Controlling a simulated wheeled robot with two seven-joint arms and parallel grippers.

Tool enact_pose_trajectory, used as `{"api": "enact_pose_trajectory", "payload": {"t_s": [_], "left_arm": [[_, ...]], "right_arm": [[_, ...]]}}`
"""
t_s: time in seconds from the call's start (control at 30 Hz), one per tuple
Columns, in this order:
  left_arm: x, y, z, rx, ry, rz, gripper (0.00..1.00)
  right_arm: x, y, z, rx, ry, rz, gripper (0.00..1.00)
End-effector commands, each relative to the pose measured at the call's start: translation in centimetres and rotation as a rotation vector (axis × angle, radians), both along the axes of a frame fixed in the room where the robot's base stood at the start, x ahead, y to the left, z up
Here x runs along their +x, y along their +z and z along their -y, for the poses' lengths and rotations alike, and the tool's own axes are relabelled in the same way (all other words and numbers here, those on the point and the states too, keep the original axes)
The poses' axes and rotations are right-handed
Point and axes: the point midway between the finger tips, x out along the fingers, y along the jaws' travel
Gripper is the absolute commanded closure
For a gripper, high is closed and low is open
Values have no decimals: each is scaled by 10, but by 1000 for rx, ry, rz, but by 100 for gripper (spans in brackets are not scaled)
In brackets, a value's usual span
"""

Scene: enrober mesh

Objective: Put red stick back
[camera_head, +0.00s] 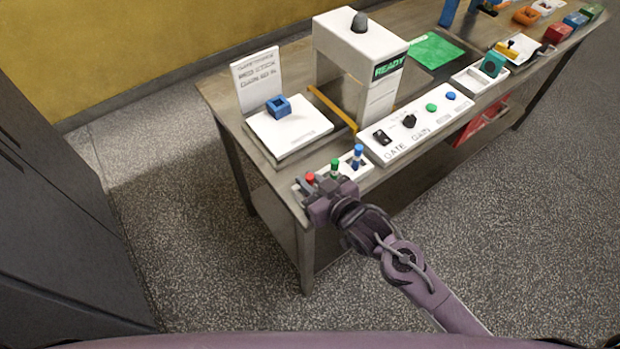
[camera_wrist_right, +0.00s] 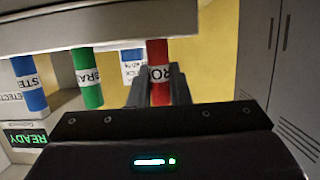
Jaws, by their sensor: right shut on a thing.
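The red stick (camera_head: 310,178) shows its top at the left end of a small white rack (camera_head: 356,170) on the table's near left corner. In the right wrist view the red stick (camera_wrist_right: 159,75), with a white label, stands between the two fingers of my right gripper (camera_wrist_right: 160,92), which is shut on it. Its end meets the edge of the rack (camera_wrist_right: 120,25); I cannot tell how deep it sits. My right gripper (camera_head: 322,203) is in front of the rack in the head view and hides part of it. My left gripper is not in view.
A green stick (camera_head: 335,168) and a blue stick (camera_head: 357,154) stand in the same rack beside the red one. A white button panel (camera_head: 420,125) lies to the right. A white scale-like plate (camera_head: 290,130) with a blue square ring is behind. Grey lockers (camera_head: 50,220) stand left.

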Motion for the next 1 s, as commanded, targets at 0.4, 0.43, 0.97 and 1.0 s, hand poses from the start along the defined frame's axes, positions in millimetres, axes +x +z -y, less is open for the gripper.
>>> {"api": "enact_pose_trajectory", "payload": {"t_s": [0.4,0.43,0.97,1.0], "left_arm": [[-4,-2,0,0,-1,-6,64],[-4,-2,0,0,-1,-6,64],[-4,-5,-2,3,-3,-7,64],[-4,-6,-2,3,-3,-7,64]], "right_arm": [[0,-2,0,1,0,1,71],[0,-2,0,1,0,1,68],[-14,3,10,-1,1,0,62],[-20,5,14,-2,2,0,62]]}}
